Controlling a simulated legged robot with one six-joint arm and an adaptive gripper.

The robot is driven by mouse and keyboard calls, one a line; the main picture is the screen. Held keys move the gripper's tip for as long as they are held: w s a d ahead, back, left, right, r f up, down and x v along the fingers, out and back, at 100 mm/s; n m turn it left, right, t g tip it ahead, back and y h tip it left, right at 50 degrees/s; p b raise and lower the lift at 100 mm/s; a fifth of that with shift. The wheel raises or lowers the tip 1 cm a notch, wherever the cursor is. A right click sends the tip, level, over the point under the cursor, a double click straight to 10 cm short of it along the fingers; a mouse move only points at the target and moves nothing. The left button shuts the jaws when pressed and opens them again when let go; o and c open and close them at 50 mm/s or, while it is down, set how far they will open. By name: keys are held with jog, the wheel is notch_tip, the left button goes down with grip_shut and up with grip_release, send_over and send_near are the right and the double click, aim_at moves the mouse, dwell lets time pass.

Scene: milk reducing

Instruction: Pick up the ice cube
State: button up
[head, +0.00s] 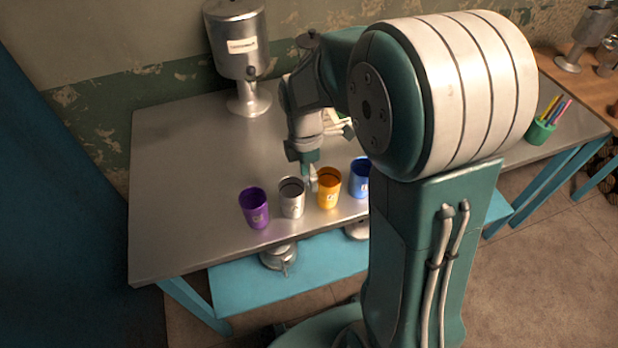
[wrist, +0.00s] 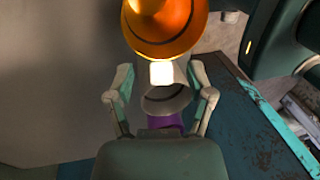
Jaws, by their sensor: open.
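A bright white block, which looks like the ice cube (wrist: 161,73), shows in the wrist view between the orange cup (wrist: 165,28) and the pale grey cup (wrist: 165,100). I cannot tell what it rests on, and I cannot make it out in the head view. My gripper (wrist: 161,78) is open, with one finger on each side of the block and a gap to each. In the head view my gripper (head: 310,178) points down just behind the grey cup (head: 292,200) and the orange cup (head: 328,190).
A purple cup (head: 254,211) stands left of the grey cup, and a blue cup (head: 359,180) stands right of the orange one. A metal dispenser (head: 235,45) stands at the back of the metal table (head: 170,190). The table's left side is clear.

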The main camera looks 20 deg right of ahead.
jog(key=shift+c, duration=0.3)
jog(key=c, duration=0.8)
jog(key=shift+r, duration=0.45)
jog(key=v, duration=0.2)
jog(key=shift+s+r, duration=0.15)
jog(key=shift+r, duration=0.15)
jog(key=s+r, duration=0.9)
jog(key=s, duration=0.5)
jog(key=shift+a+r, duration=0.3)
jog(key=shift+a, duration=0.15)
